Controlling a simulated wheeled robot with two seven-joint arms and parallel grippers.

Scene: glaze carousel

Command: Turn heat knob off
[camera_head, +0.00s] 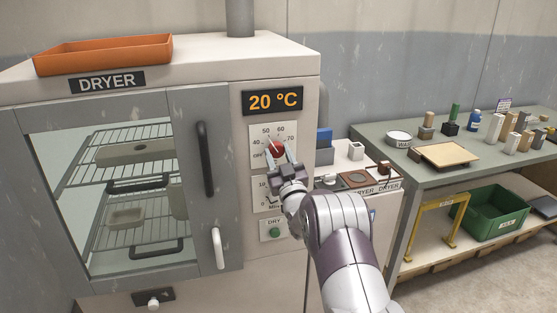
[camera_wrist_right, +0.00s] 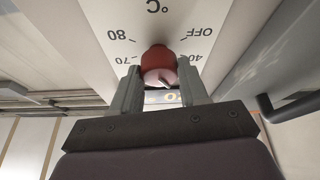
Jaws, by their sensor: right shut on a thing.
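The red heat knob (camera_head: 277,149) sits on the dryer's front panel below the orange 20 °C display (camera_head: 273,101). My right gripper (camera_head: 280,159) is shut on the knob, with a finger on each side. In the right wrist view the red knob (camera_wrist_right: 158,62) is between the two grey fingers of the right gripper (camera_wrist_right: 160,78). The scale shows upside down there, with OFF, 40, 70 and 80 readable. The knob's pale pointer mark is turned away from OFF, toward the 50–60 side; its exact reading is unclear. My left gripper is not in view.
Below the knob are a timer dial (camera_head: 268,190), partly hidden by my right gripper, and a green button (camera_head: 275,232). Dark and pale door handles (camera_head: 205,160) stand out to the left. A cluttered workbench (camera_head: 375,130) stands at the right.

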